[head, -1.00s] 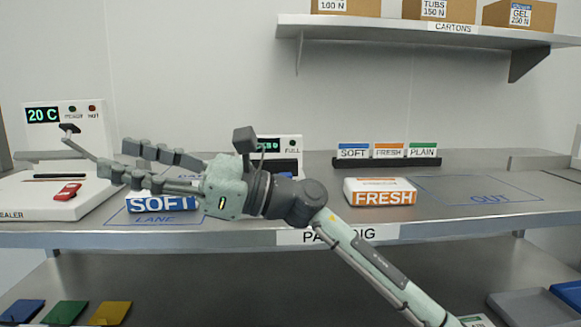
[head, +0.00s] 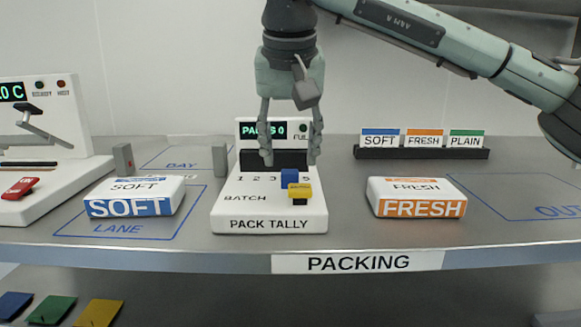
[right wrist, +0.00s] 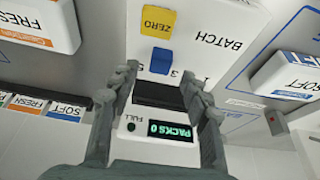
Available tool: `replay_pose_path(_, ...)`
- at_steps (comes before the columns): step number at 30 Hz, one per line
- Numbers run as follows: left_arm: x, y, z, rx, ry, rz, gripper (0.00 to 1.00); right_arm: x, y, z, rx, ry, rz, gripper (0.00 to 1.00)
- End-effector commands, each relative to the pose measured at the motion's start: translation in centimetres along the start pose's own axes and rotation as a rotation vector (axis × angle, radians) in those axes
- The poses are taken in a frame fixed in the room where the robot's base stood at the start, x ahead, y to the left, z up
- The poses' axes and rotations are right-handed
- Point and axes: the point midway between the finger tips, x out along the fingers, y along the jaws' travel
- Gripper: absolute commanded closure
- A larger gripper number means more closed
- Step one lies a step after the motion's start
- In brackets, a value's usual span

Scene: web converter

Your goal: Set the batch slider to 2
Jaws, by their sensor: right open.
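The white pack tally (head: 250,208) stands in the middle of the bench. Its blue slider knob (head: 290,178) sits on the row of numbers between the 3 and the 5, covering the mark there. The knob also shows in the right wrist view (right wrist: 161,61). A yellow ZERO button (head: 300,191) is just in front of it. My right gripper (head: 290,158) points down over the tally, fingers open and empty, one on each side, above and behind the knob. It appears not to touch it. The display reads PACKS 0. My left gripper is not in view.
A SOFT pack (head: 135,196) lies left of the tally in the LANE outline, and a FRESH pack (head: 416,197) lies to its right. Two small grey posts stand behind the SOFT pack. A carton label rack (head: 420,153) is at the back right. The sealer (head: 60,165) is far left.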

Motion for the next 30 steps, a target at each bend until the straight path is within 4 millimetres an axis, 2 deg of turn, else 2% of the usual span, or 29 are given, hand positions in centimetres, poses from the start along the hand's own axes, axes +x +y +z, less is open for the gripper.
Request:
replay_pose_path(3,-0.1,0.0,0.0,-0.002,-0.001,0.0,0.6,2.0,0.0,0.1,0.001,-0.003,0.0,0.53)
replay_pose_path(7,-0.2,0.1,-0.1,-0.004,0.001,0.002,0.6,3.5,0.0,0.0,0.002,-0.002,-0.002,0.53)
replay_pose_path(18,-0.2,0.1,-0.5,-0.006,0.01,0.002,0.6,4.2,-0.1,0.0,0.002,-0.001,-0.004,0.53)
replay_pose_path(30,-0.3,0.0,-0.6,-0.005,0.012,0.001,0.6,4.2,-0.1,0.0,0.002,-0.001,-0.004,1.0)
